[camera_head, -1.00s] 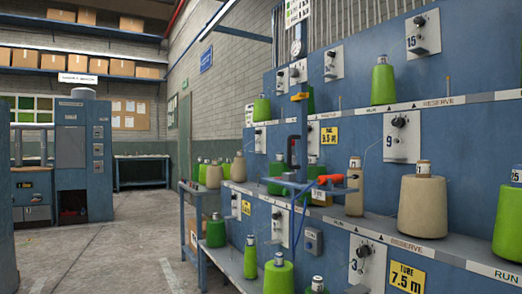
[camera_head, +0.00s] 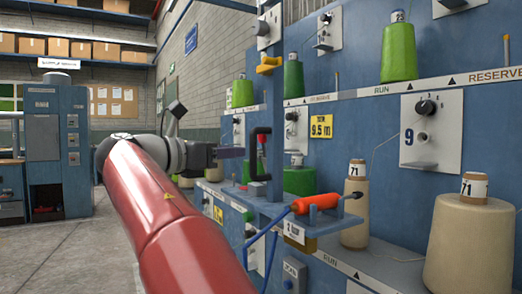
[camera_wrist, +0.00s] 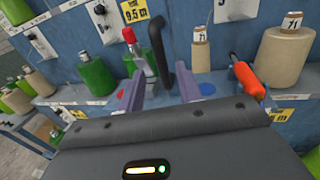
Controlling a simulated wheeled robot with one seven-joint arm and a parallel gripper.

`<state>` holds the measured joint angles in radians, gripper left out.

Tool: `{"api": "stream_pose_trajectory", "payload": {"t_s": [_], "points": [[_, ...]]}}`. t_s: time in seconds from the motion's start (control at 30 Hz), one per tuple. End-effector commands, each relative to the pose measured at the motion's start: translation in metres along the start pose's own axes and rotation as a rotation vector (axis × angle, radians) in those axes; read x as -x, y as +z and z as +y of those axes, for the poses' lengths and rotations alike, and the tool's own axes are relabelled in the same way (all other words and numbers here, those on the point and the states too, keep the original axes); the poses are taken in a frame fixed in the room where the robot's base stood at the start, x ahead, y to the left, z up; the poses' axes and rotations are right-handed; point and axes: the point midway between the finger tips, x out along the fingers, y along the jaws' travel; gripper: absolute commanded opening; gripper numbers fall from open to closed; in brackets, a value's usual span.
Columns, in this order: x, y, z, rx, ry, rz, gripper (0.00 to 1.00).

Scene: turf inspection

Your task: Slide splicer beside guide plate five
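The splicer (camera_head: 316,203) is an orange tool with a dark nozzle and a blue hose, on a blue carriage with an upright post (camera_head: 275,130). The carriage bears a black handle (camera_head: 257,155), which also shows in the wrist view (camera_wrist: 160,50). The splicer shows at the right there (camera_wrist: 246,78). My gripper (camera_head: 240,152) is level with the handle, just left of it. In the wrist view, my gripper's fingers (camera_wrist: 161,82) are apart, with the handle ahead between them. Guide plate nine (camera_head: 420,133) is right of the carriage. I cannot read a five on any plate.
Tan cones (camera_head: 470,240) marked 71 stand on the shelf right of the splicer. Green cones (camera_head: 299,180) stand behind and left of the carriage. A red-capped object (camera_wrist: 130,38) is beside the handle. Open floor (camera_head: 70,255) lies left.

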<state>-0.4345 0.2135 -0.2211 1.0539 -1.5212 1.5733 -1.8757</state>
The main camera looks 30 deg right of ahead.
Motion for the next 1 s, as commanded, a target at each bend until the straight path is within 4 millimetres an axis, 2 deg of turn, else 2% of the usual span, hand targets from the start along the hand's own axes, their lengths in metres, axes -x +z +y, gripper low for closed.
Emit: {"api": "stream_pose_trajectory", "payload": {"t_s": [0.43, 0.6, 0.83, 1.0], "points": [[-0.065, 0.001, -0.001, 0.002, -0.003, -0.002, 0.35], [-0.074, 0.001, -0.001, 0.001, -0.001, -0.002, 0.35], [-0.075, 0.001, -0.001, 0.001, 0.0, -0.002, 0.35], [-0.075, 0.001, -0.001, 0.001, 0.0, -0.002, 0.14]]}}
